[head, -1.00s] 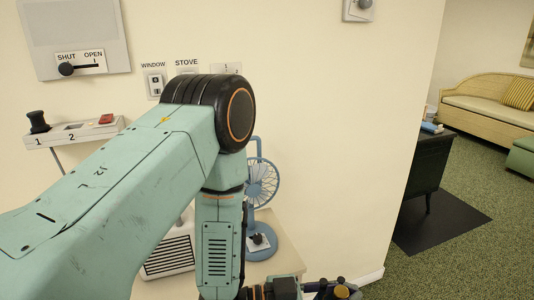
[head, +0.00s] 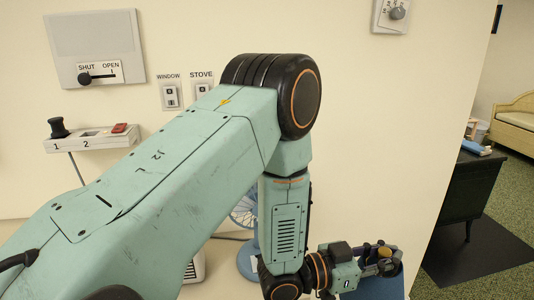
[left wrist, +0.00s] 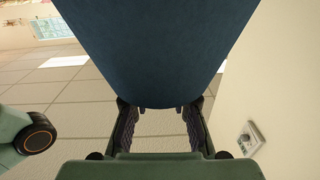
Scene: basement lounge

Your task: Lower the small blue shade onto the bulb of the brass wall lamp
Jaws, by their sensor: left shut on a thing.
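The small blue shade (head: 372,288) shows at the bottom of the head view, just below my left gripper (head: 384,257). In the left wrist view the shade (left wrist: 160,55) fills the upper middle. My left gripper (left wrist: 159,115) is shut on it, with a dark finger on each side of its near edge. The shade's far part runs out of that picture. I cannot make out the brass wall lamp or its bulb in either view. My right gripper is not in view.
A cream wall stands behind my arm, with a shut/open lever panel (head: 97,50), a small numbered shelf (head: 92,138) and a knob plate (head: 392,14). A blue fan (head: 245,210) is partly hidden by my arm.

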